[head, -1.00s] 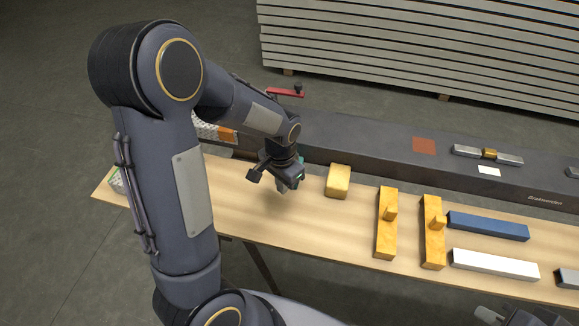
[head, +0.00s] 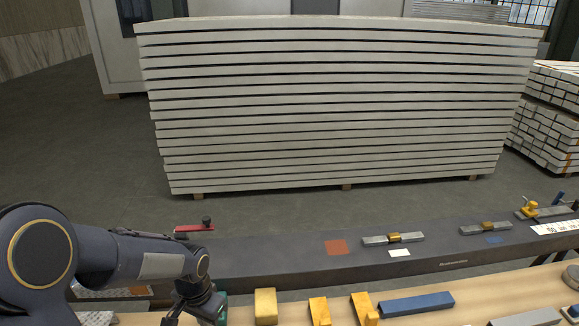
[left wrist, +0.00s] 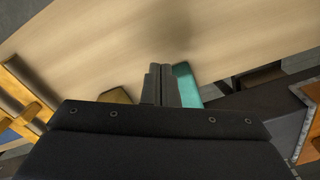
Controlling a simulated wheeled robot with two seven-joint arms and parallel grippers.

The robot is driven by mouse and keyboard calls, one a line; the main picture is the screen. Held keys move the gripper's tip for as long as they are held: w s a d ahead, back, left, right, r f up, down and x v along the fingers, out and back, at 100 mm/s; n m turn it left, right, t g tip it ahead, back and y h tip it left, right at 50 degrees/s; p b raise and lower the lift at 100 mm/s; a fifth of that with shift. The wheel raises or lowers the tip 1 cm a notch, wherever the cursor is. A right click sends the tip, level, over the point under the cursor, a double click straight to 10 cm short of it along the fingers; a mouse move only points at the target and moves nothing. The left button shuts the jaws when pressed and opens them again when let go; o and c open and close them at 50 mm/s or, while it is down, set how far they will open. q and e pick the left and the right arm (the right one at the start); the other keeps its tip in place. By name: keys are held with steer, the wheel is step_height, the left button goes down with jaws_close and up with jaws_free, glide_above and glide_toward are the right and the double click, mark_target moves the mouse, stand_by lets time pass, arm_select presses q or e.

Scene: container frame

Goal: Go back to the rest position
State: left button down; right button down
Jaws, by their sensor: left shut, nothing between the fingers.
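My left gripper (left wrist: 161,85) is shut and empty in the left wrist view, its fingers together above the wooden table (left wrist: 110,40). In the head view my left arm comes in from the left, and its gripper (head: 196,316) is at the bottom edge, partly cut off. A teal piece (left wrist: 186,86) shows just beside the fingers; I cannot tell whether they touch it. A yellow block (head: 265,306) stands on the table to the right of the gripper. My right gripper is not in view.
A dark beam (head: 300,262) runs behind the table, with a red lever (head: 194,228) and metal bars (head: 392,239) on it. Yellow pieces (head: 319,311) and a blue bar (head: 417,304) lie to the right. A tall stack of pale panels (head: 340,110) stands behind, across open floor.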

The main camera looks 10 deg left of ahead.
arm_select(q)
steer(key=s+d+r+n+t+h, duration=0.1)
steer(key=s+d+r+n+t, duration=0.1)
steer(key=s+r, duration=0.5)
steer(key=s+d+r+n+t+h, duration=0.2)
steer(key=s+r+n+t, duration=0.1)
steer(key=s+r, duration=0.4)
steer(key=shift+s+t+h, duration=0.3)
steer(key=shift+s, duration=0.9)
